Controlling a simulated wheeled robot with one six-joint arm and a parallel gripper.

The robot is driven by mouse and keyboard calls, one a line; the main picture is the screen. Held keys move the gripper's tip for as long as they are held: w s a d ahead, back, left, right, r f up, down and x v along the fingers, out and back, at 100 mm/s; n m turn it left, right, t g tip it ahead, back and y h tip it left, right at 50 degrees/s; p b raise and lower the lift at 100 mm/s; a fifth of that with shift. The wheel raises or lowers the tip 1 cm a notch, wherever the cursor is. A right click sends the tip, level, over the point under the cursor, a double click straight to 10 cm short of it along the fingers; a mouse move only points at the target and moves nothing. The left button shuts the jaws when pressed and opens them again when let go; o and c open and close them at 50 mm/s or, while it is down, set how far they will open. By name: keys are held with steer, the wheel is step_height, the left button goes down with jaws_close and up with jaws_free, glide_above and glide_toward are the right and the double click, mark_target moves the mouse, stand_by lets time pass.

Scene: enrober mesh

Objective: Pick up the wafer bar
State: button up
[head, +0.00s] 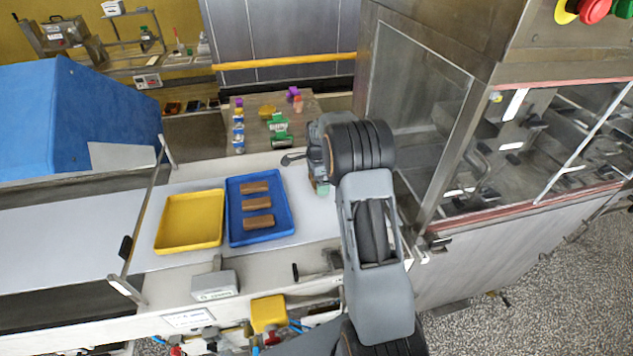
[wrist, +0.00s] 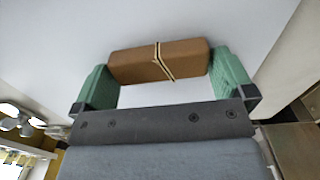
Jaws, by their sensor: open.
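A brown wafer bar (wrist: 160,61) with thin pale lines across its middle lies on a white surface in the wrist view. My gripper (wrist: 162,85) is open, with one green finger near each end of the bar. The bar lies lengthwise across the gap, and I cannot tell whether the fingers touch it. In the head view my gripper (head: 318,186) is over the white belt, right of the blue tray, mostly hidden by my arm. The bar between the fingers cannot be made out there.
The blue tray (head: 285,231) holds three brown bars (head: 257,204). An empty yellow tray (head: 190,222) lies left of it. A glass-fronted steel machine (head: 425,110) stands close on the right. A metal rail (head: 146,220) crosses the belt at left. A small table behind holds several coloured items (head: 278,125).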

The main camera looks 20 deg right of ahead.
steer(key=shift+c, duration=0.2)
steer(key=c, duration=0.4)
